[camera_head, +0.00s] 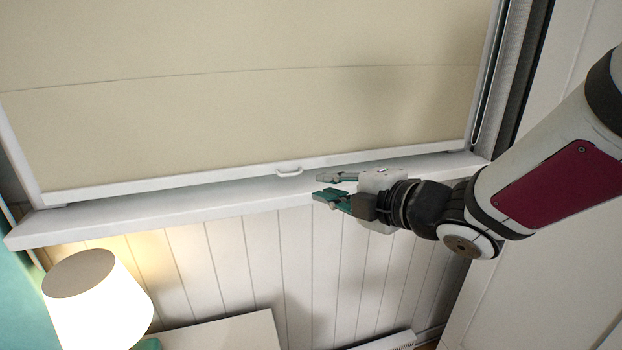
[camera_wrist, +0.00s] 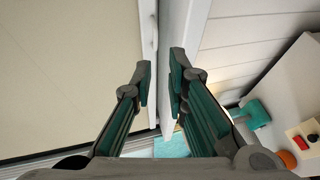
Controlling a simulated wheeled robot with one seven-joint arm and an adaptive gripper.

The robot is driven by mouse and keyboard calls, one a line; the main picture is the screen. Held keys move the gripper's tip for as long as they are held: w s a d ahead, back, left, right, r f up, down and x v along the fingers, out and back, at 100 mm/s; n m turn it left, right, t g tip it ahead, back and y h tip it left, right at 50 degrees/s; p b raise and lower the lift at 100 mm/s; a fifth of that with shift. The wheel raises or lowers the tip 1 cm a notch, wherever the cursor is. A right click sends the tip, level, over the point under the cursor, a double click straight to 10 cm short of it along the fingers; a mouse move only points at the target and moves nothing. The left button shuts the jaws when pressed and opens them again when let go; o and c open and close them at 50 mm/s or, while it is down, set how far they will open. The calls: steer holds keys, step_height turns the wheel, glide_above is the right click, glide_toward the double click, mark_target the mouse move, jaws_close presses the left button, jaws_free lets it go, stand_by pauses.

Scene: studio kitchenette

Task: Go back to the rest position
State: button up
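My gripper (camera_head: 322,185) is at the front of the white window sill (camera_head: 150,222), just right of the small white handle (camera_head: 289,170) on the blind's bottom bar. Its two fingers are apart, with nothing held between them. The wrist view shows the open fingers (camera_wrist: 161,80) with the white sill edge behind the gap. The cream blind (camera_head: 240,110) is drawn down to a little above the sill. I cannot tell whether a finger touches the sill.
A lit lamp with a white shade (camera_head: 98,302) stands at the lower left, near a white tabletop (camera_head: 240,334). The wrist view shows a teal lamp base (camera_wrist: 252,114), an orange round thing (camera_wrist: 286,159) and a red-and-black item (camera_wrist: 301,141). A white panelled wall (camera_head: 300,250) lies below the sill.

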steer(key=shift+s+d+r, duration=0.15)
steer(key=shift+s+d, duration=0.15)
steer(key=shift+s, duration=0.1)
